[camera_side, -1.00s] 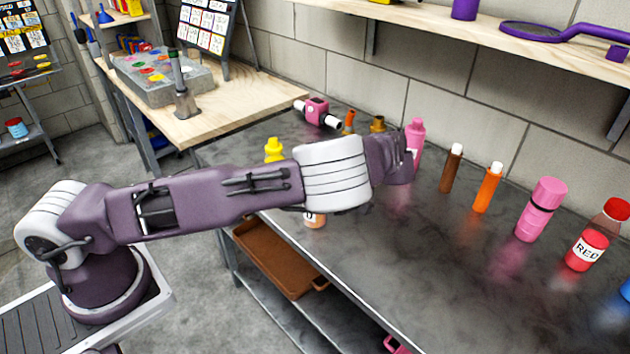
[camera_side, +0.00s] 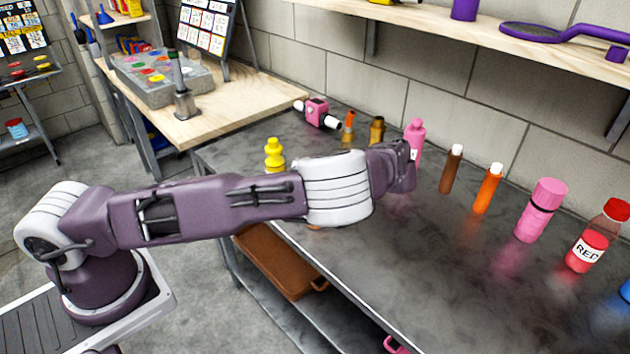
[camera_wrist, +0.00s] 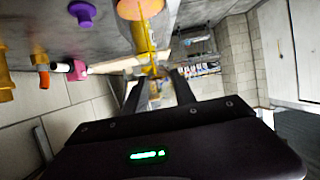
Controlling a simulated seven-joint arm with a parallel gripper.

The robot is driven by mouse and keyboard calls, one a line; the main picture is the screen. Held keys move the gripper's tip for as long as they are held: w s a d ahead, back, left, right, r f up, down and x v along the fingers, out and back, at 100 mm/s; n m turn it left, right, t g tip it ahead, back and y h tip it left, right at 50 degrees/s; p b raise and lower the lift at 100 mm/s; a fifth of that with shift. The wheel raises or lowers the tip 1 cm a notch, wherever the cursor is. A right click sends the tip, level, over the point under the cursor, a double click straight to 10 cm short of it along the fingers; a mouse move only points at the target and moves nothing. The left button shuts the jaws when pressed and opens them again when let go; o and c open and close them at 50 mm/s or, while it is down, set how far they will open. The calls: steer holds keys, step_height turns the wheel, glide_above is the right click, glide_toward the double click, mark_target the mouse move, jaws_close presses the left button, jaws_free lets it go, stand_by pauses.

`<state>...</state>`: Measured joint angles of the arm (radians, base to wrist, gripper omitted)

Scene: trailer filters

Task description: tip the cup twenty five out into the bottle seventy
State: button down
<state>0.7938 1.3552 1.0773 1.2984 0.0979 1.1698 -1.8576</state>
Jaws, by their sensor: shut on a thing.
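In the wrist view my gripper (camera_wrist: 154,80) is shut on a yellow-orange thing, which I take to be the cup (camera_wrist: 143,36). Its upper part is orange with a pale pinkish round face, and a yellow part shows between the fingers. I cannot read a number on it or see what it contains. I cannot tell which bottle is seventy. A pink bottle (camera_side: 417,130) stands behind my wrist, partly covered. A small orange patch (camera_side: 314,227) shows under my arm, mostly hidden.
A yellow bottle (camera_side: 274,155) and a pink device (camera_side: 318,112) are farther left. The front right of the table is clear.

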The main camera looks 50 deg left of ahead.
steer(key=shift+r+y+b, duration=0.2)
steer(key=shift+y+b, duration=0.35)
steer(key=shift+y, duration=0.35)
stand_by(1.4)
steer(key=shift+d+r+g+y+b, duration=0.15)
steer(key=shift+y+b, duration=0.1)
steer(key=shift+y, duration=0.5)
steer(key=shift+d+g+y+b, duration=0.1)
steer(key=shift+d+y+b, duration=0.1)
steer(key=shift+y, duration=0.5)
steer(key=shift+d+r+g+y+b, duration=0.1)
steer(key=shift+y+b, duration=0.15)
steer(key=shift+y, duration=0.5)
stand_by(3.5)
